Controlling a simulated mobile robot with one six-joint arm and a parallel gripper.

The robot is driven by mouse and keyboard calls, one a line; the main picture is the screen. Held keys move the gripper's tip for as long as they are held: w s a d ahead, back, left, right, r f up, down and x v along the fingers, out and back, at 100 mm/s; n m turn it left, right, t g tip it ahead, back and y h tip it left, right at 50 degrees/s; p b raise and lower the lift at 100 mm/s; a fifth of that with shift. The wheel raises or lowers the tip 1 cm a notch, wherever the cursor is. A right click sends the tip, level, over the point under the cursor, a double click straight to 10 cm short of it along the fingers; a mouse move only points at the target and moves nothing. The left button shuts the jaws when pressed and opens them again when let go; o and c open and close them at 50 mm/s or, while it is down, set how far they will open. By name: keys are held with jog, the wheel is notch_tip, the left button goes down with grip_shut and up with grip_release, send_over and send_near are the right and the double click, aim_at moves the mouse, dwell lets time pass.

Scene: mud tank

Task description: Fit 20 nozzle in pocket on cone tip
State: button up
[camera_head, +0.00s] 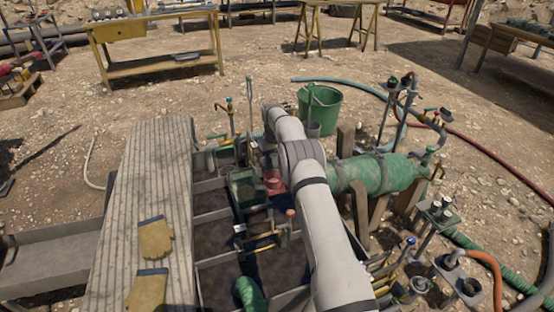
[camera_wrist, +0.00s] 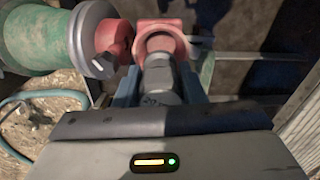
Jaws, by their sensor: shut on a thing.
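In the wrist view my gripper (camera_wrist: 158,84) has its two bluish fingers on either side of a short grey stepped cylinder, apparently the nozzle (camera_wrist: 160,75). The nozzle's far end meets a red ring-like part (camera_wrist: 160,27); I cannot tell whether it is inside it or only in front. Left of this, the green cone (camera_wrist: 38,42) ends in a grey flange (camera_wrist: 84,40) with a red tip piece (camera_wrist: 113,44). In the head view the green cone body (camera_head: 375,173) lies on wooden supports and a red part (camera_head: 273,180) shows left of my arm. My gripper is hidden there.
A ribbed plank walkway (camera_head: 150,190) with yellow gloves (camera_head: 154,238) lies left of the dark tank (camera_head: 230,225). A green bucket (camera_head: 320,108) stands behind. Valves and hoses crowd the right side. Sandy ground is open at the back.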

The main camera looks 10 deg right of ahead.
aim_at(273, 170)
jog(key=shift+w+r, duration=0.15)
dwell(0.3)
jog(key=shift+f+b, duration=0.9)
jog(key=shift+f, duration=0.65)
jog(key=shift+f+b, duration=0.75)
jog(key=shift+f, duration=0.45)
jog(key=shift+f, duration=0.3)
